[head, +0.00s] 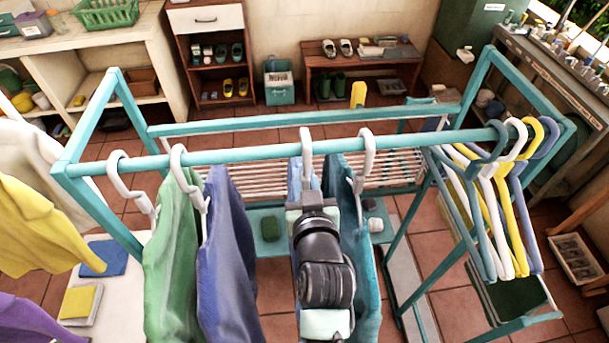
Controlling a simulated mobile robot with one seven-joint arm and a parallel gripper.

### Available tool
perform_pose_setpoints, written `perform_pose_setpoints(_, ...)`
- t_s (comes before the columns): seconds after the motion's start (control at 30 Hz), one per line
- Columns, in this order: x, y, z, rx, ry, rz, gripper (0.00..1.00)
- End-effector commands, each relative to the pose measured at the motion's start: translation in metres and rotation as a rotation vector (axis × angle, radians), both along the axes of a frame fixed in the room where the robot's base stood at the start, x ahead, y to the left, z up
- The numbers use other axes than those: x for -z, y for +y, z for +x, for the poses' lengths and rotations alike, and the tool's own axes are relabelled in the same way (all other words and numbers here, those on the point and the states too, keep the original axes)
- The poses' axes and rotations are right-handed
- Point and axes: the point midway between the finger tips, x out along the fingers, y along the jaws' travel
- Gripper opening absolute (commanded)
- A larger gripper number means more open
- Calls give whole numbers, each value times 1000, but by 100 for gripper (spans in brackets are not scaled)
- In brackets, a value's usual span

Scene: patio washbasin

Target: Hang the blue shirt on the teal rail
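The teal rail (255,157) runs across the middle of the head view. A light blue shirt (295,179) is behind my gripper (312,207), mostly hidden by it, under a white hanger hook (306,143). The hook overlaps the rail and its top rises above it; I cannot tell whether it bears on the rail. My gripper is at the top of this shirt, just below the hook. Its fingers are hard to make out, so its grip is unclear. A darker blue garment (228,265) hangs from the rail to the left.
A green garment (172,265) hangs at the left, and a teal one (366,255) hangs close right of my gripper. Several empty hangers (519,220) crowd the rail's right end. Bare rail (430,139) lies between. Yellow and white clothes (40,225) are at the far left.

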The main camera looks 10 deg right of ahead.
Motion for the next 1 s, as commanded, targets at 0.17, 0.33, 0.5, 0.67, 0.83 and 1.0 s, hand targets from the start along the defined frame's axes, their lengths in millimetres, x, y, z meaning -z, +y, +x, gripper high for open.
perform_pose_setpoints(0.17, 7, 0, 0, 0, -3, 0, 0)
perform_pose_setpoints(0.33, 7, 0, 0, 0, -3, 0, 0)
perform_pose_setpoints(0.5, 7, 0, 0, 0, -3, 0, 27)
perform_pose_setpoints(0.67, 7, 0, 0, 0, -2, 0, 55)
perform_pose_setpoints(0.83, 8, 0, 0, 0, -1, 0, 55)
perform_pose_setpoints(1.0, 9, 0, -4, 0, 4, 0, 55)
